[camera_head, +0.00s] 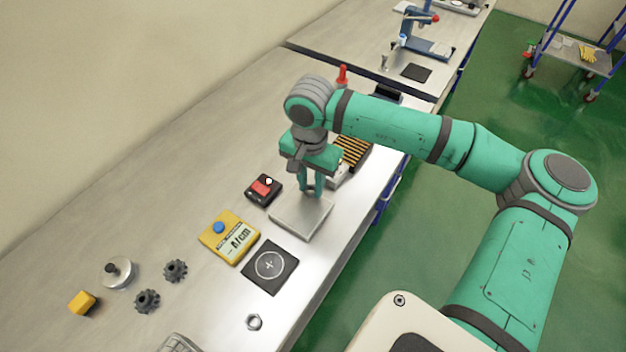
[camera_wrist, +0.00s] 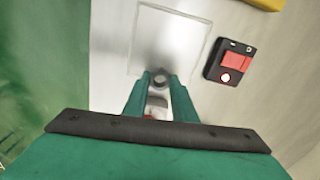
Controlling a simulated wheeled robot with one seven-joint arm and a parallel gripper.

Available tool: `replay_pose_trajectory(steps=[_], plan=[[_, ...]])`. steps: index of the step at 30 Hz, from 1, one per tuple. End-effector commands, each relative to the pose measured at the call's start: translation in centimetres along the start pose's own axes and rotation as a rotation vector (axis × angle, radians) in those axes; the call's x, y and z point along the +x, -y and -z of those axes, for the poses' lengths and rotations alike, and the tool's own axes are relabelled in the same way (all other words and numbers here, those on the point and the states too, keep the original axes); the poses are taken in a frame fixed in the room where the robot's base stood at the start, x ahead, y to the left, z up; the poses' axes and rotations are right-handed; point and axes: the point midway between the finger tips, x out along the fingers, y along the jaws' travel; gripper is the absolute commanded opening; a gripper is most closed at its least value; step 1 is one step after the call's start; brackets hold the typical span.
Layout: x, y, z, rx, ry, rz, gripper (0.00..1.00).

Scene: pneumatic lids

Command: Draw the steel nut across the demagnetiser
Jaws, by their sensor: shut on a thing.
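My gripper (camera_head: 311,194) points down over the far end of a flat silver plate (camera_head: 292,217), which seems to be the demagnetiser. In the wrist view my gripper (camera_wrist: 160,84) is shut on a small grey steel nut (camera_wrist: 160,77), held between the fingertips.
A yellow meter (camera_head: 229,237) and a black pad with a cross (camera_head: 269,267) lie in front of the plate. A loose nut (camera_head: 254,322) lies near the front edge. Two dark gears (camera_head: 147,301) lie at left. A black-and-yellow striped block (camera_head: 353,151) stands behind my gripper.

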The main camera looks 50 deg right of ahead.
Motion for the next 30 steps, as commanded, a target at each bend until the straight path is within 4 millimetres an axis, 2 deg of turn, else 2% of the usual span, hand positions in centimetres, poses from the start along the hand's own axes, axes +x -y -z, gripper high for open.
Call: replay_pose_trajectory(steps=[30], plan=[[0.0,0.6,-4.4,-0.004,0.000,0.001,0.01]])
